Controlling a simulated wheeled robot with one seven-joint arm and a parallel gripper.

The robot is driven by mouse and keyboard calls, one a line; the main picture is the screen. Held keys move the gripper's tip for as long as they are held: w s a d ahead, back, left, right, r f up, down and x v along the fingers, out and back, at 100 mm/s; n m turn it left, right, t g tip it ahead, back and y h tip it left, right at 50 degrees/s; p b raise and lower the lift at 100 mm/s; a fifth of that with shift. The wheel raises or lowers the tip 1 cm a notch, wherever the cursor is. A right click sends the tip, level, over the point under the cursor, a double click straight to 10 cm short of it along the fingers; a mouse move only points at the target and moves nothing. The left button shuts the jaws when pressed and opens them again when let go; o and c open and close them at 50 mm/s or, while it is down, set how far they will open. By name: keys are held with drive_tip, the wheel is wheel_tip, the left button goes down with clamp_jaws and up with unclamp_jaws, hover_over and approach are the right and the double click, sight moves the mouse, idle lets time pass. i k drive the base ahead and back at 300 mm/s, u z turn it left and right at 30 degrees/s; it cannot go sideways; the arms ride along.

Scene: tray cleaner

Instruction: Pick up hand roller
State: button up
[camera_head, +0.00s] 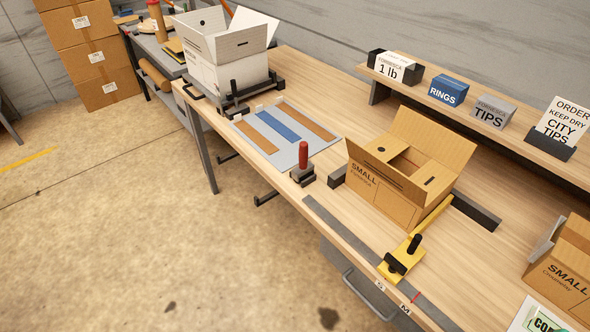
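A small tool with an upright red handle and a dark grey base (303,165) stands at the table's front edge, beside the lower right corner of a pale mat. It looks like the hand roller, but its roller part is too small to make out. A yellow tool with a black handle (408,256) lies farther right, in front of an open small box; I cannot tell its exact kind. My gripper is not in view.
The wooden table (330,205) holds the pale mat (311,142) with brown and blue strips, an open white box (215,72) on a dark stand and an open brown box (380,192). A shelf (455,112) with labelled cards runs behind. Floor (150,220) in front is mostly clear.

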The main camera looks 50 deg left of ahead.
sight(305, 168)
drive_tip(key=u, duration=0.95)
drive_tip(key=i, duration=0.1)
drive_tip(key=z, duration=0.5)
drive_tip(key=k, duration=0.85)
drive_tip(key=u, duration=1.85)
drive_tip(key=i, duration=1)
drive_tip(key=u, duration=0.05)
